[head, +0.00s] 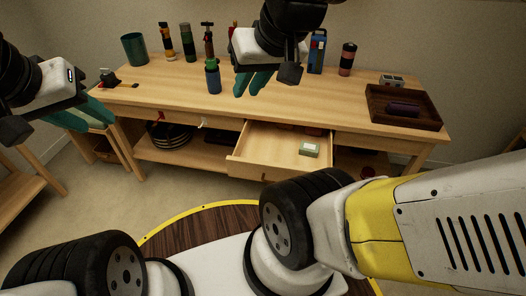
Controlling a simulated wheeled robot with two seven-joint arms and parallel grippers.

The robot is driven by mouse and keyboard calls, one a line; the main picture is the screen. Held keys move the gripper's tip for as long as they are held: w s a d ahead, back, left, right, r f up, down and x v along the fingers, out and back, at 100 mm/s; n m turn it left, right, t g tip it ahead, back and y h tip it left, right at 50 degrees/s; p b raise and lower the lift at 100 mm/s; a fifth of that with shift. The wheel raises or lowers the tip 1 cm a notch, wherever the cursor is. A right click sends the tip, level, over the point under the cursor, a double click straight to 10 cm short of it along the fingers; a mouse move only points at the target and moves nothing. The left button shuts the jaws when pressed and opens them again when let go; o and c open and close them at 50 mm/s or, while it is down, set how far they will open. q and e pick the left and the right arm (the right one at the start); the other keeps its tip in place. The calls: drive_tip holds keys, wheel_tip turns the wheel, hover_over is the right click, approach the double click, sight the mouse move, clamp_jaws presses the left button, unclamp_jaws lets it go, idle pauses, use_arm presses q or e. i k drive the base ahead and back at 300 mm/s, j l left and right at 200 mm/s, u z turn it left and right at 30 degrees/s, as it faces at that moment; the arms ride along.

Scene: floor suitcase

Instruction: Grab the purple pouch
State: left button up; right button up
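A dark purple object (403,109), which looks like the pouch, lies in the dark wooden tray (376,111) at the right end of the workbench. My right gripper (254,83) hangs above the middle of the bench, well to the left of the tray. Its teal fingers are a little apart, with nothing seen between them. My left gripper (88,117) is at the bench's left end, far from the pouch. Its teal fingers look apart and empty.
A small metal object (391,80) sits behind the tray. The bench left of the tray is clear.

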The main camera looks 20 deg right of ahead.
sight(401, 108)
drive_tip(key=z, duration=2)
drive_tip(key=i+l+u, duration=0.1)
drive_tip(key=l, duration=0.2)
drive_tip(key=i+l+u, duration=0.1)
drive_tip(key=i+l, duration=0.15)
drive_tip(key=i+l+u, duration=0.1)
drive_tip(key=l, duration=0.3)
drive_tip(key=i+l+u, duration=0.1)
drive_tip(key=l, duration=0.25)
drive_tip(key=i+l+u, duration=0.3)
drive_tip(key=i, duration=0.35)
drive_tip(key=i+l+u, duration=0.25)
drive_tip(key=i+l, duration=0.3)
drive_tip(key=i, duration=0.1)
